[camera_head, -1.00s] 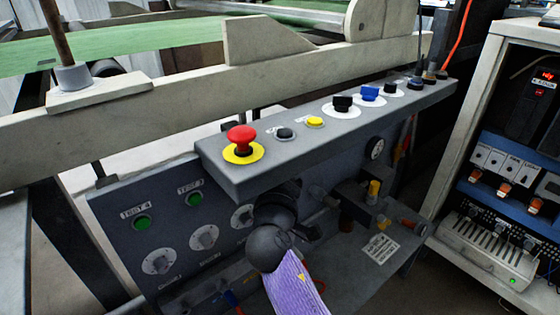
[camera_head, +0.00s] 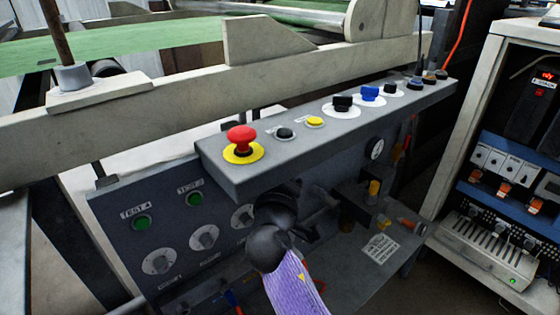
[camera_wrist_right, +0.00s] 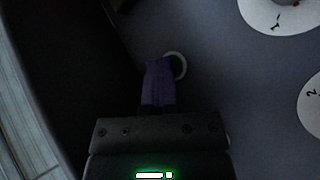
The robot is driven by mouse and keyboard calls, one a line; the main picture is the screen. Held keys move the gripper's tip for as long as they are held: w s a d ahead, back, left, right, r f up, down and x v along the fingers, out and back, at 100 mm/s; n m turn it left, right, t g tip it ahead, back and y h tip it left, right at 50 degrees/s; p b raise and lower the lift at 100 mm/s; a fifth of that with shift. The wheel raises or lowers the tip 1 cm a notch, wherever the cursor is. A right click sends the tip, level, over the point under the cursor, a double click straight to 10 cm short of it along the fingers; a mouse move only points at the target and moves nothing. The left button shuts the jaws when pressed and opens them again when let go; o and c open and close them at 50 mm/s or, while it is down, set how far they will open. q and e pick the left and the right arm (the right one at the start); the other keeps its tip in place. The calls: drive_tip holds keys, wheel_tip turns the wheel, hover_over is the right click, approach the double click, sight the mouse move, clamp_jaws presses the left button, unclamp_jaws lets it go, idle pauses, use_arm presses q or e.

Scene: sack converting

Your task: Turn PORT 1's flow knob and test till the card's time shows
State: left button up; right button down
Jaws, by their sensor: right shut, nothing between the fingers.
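The panel's green button marked TEST 4 (camera_head: 142,222) and another green test button (camera_head: 195,198) show in the head view, with white-dialled knobs (camera_head: 204,237) below them. My right arm reaches up to the panel under the shelf and hides its right part; the gripper is hidden there. In the right wrist view my right gripper (camera_wrist_right: 158,70) is shut and empty, its purple fingers over the left part of a green button (camera_wrist_right: 178,65) with a pale ring. I cannot tell whether they touch it. Dial 1 (camera_wrist_right: 272,18) and dial 2 (camera_wrist_right: 310,105) are partly in view. My left gripper is not in view.
A grey shelf (camera_head: 225,180) overhangs the panel, carrying a red mushroom button (camera_head: 241,138), a yellow button (camera_head: 315,122) and several switches. A white printed label (camera_head: 380,248) lies on the surface at right. An open cabinet (camera_head: 460,155) stands far right.

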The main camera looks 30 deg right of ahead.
idle(0.3)
drive_tip(key=shift+s+p, duration=0.35)
drive_tip(key=shift+s, duration=0.45)
drive_tip(key=s, duration=0.1)
drive_tip(key=s+p, duration=0.1)
drive_tip(key=s, duration=0.3)
drive_tip(key=shift+d, duration=0.25)
